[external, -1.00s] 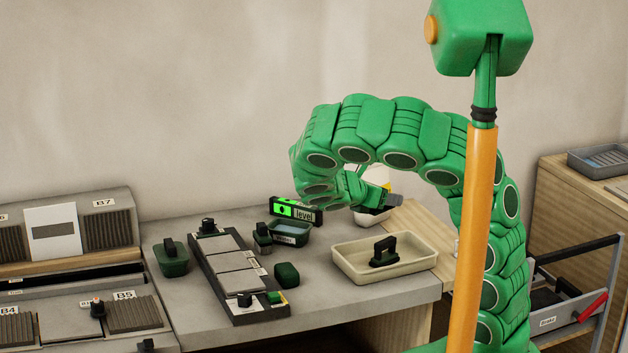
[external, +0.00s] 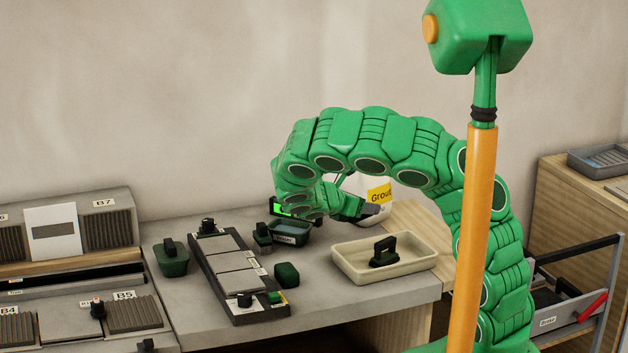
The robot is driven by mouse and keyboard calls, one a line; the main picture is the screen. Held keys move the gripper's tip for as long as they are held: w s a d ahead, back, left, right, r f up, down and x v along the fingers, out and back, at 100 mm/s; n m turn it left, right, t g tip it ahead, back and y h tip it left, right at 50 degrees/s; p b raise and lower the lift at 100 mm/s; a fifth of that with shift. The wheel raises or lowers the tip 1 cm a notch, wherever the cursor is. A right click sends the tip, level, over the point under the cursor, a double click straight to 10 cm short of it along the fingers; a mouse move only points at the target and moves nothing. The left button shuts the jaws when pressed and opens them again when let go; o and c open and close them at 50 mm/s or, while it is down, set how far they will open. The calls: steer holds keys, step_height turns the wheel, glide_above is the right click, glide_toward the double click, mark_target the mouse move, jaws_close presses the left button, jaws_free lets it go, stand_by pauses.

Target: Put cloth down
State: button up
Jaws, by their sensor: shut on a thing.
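My gripper (external: 366,209) hangs over the back of the grey worktop, to the right of the level and above and behind the cream tray. It is shut on the cloth, of which I can make out little; only a small dark grey end shows at the tip. The cloth's shape is too small and too hidden to tell. The cream tray (external: 424,262) holds a dark block with a handle (external: 383,251). My arm partly covers the level with its green screen (external: 281,209).
A dark rack (external: 232,312) with several light tiles lies left of the tray. A dark green block (external: 287,274) sits beside it. Bare worktop (external: 330,298) lies in front.

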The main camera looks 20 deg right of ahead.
glide_above(355, 237)
steer(key=shift+s+f, duration=0.15)
steer(key=shift+f, duration=3.5)
steer(key=o, duration=1)
steer(key=shift+f, duration=0.1)
steer(key=shift+o, duration=0.2)
steer(key=v, duration=1.1)
steer(key=shift+a, duration=0.1)
steer(key=shift+o, duration=0.6)
steer(key=shift+s+a+r, duration=0.2)
steer(key=shift+r, duration=0.05)
steer(key=o, duration=0.3)
steer(key=shift+a, duration=0.1)
